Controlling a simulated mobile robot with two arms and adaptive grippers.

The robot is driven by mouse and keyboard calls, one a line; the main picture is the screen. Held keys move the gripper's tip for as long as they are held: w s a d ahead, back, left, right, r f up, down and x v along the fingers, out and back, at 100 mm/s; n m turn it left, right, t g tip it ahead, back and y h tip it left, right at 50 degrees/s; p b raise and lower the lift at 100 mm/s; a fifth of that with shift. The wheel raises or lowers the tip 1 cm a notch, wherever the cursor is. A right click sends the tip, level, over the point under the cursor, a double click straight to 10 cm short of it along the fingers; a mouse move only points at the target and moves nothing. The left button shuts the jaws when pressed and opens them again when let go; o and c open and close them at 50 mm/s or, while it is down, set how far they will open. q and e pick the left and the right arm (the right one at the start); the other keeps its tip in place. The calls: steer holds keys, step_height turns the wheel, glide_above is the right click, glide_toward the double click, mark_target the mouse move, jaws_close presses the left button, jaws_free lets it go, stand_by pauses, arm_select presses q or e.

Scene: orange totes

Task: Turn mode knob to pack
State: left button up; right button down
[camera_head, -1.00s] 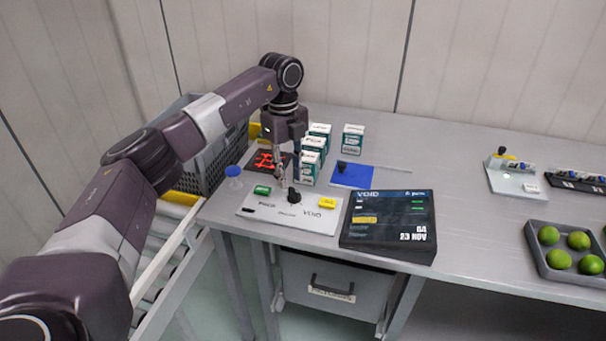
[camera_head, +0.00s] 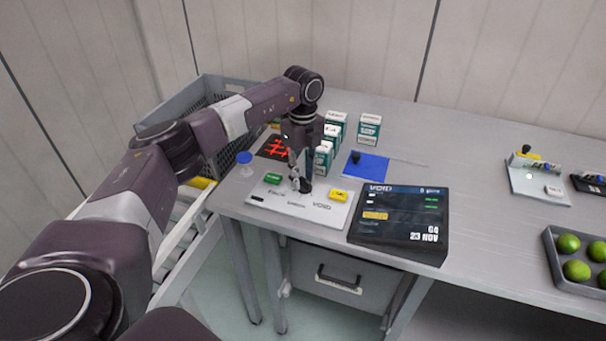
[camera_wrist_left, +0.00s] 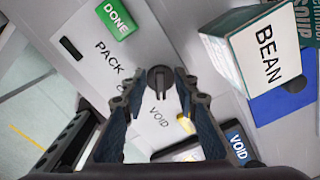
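The white mode panel (camera_head: 285,203) lies near the table's front edge, with PACK printed at its left and VOID at its right. The dark round mode knob (camera_wrist_left: 160,82) sits between these labels; it also shows in the head view (camera_head: 306,186). A light mark line crosses its top, but I cannot tell its setting for sure. My left gripper (camera_head: 299,183) points down over the knob. In the left wrist view its fingers (camera_wrist_left: 159,78) stand on either side of the knob, with gaps, so it looks open. My right gripper is out of view.
A green DONE button (camera_wrist_left: 115,18) and a yellow button (camera_head: 338,196) are on the panel. A VOID display (camera_head: 400,222) stands at its right. White-and-green boxes (camera_head: 368,129) stand behind, one close to the left gripper. A grey crate (camera_head: 222,90) is at left.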

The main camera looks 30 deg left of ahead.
arm_select(q)
jaws_close()
steer(key=shift+w+m, duration=0.1)
steer(key=shift+m, duration=0.2)
steer(key=m, duration=0.4)
steer(key=shift+w+d+m+p, duration=0.1)
steer(key=shift+w+m+p, duration=0.05)
steer(key=shift+m+p, duration=0.25)
steer(key=m, duration=0.6)
steer(key=shift+w+d, duration=0.1)
steer(key=shift+d, duration=0.1)
steer(key=m, duration=0.6)
steer(key=shift+d+m, duration=0.2)
steer(key=shift+m, duration=0.2)
steer(key=m, duration=0.5)
steer(key=shift+d+r+m+b, duration=0.1)
steer(key=shift+d+m+b, duration=0.05)
steer(key=shift+m+b, duration=0.2)
jaws_free()
